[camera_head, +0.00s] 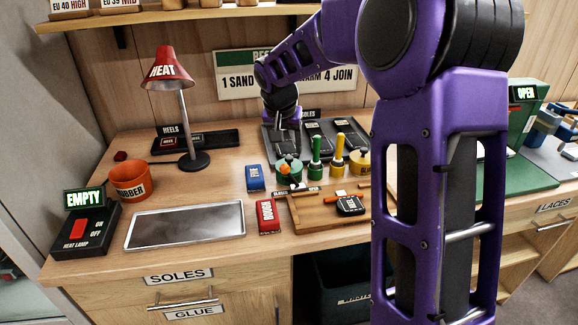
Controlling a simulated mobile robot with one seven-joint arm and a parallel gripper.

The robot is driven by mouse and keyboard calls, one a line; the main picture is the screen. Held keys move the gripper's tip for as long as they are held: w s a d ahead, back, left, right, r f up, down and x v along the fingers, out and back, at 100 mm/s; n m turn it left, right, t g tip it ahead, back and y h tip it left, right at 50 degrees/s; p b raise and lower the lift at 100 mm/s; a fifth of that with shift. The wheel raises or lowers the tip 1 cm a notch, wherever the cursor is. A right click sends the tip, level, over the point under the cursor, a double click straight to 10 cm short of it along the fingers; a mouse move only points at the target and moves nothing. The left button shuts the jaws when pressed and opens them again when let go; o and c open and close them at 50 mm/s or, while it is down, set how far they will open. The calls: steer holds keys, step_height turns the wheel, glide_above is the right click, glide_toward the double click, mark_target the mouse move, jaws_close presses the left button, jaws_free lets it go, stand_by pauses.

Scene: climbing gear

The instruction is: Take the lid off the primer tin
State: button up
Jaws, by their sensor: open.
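A round green tin (289,175) with orange on its top stands on the workbench, just right of the blue block. A yellow tin (360,163) with a dark label stands further right. Both labels are too small to read surely, so I cannot tell by name which is the primer tin. My gripper (289,150) points down just above and behind the green tin's top. It is open and looks empty. The fingertips are small here, and I cannot tell whether they touch the lid.
Green-handled (316,150) and yellow-handled (339,152) tools stand upright between the tins. A wooden tray (312,222) lies in front. Blue (255,178) and red (268,215) blocks lie left of it. A red lamp (185,120) and empty metal tray (186,225) are further left.

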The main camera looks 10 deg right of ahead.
mark_target(289, 157)
steer(key=x, duration=0.5)
steer(key=shift+w+r, duration=0.1)
jaws_close()
